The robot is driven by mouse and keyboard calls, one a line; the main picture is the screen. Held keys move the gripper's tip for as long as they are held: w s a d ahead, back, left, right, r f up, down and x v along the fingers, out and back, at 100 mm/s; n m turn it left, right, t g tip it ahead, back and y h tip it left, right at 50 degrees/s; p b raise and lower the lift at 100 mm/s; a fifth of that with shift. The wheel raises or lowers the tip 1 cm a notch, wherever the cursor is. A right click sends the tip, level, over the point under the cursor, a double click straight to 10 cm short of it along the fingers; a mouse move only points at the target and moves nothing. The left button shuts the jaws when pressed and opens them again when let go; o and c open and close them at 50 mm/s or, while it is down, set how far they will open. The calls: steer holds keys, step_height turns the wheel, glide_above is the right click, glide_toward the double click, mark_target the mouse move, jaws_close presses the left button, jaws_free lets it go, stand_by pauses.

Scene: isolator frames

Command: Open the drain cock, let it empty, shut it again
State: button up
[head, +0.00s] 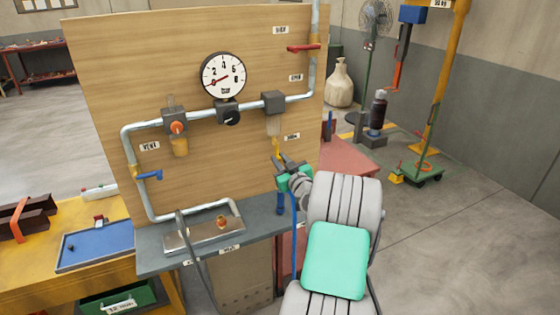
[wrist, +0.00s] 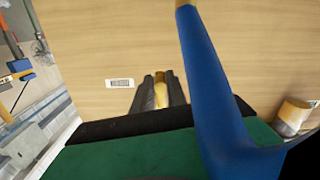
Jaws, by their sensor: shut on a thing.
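The drain cock (head: 276,146) is a small yellow piece below a clear bowl (head: 273,127) on the right part of the pipe. My gripper (head: 280,159) reaches up to it from the lower right. In the wrist view, my gripper's dark fingers (wrist: 158,90) are shut on a narrow brass-yellow part (wrist: 160,95) in front of the wooden board. The fingers hide much of this part, so I cannot tell whether the cock is open or shut. A wide blue strip (wrist: 212,85) crosses the wrist view close to the camera. Any liquid in the bowl is too small to make out.
The board (head: 115,70) carries a round gauge (head: 223,76) with its needle low, a blue lever (head: 149,176) and a red lever (head: 304,48). A grey shelf (head: 155,262) with a metal tray (head: 190,238) lies below.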

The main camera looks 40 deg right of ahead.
jaws_close()
steer(key=shift+w+a+m+b, duration=0.1)
steer(key=shift+a+m+b, duration=0.2)
steer(key=shift+m, duration=0.2)
stand_by(0.4)
steer(key=w+a+r+m, duration=0.1)
steer(key=a+r+m, duration=0.3)
steer(key=m, duration=1.3)
steer(key=shift+w+r, duration=0.15)
steer(key=shift+r, duration=0.7)
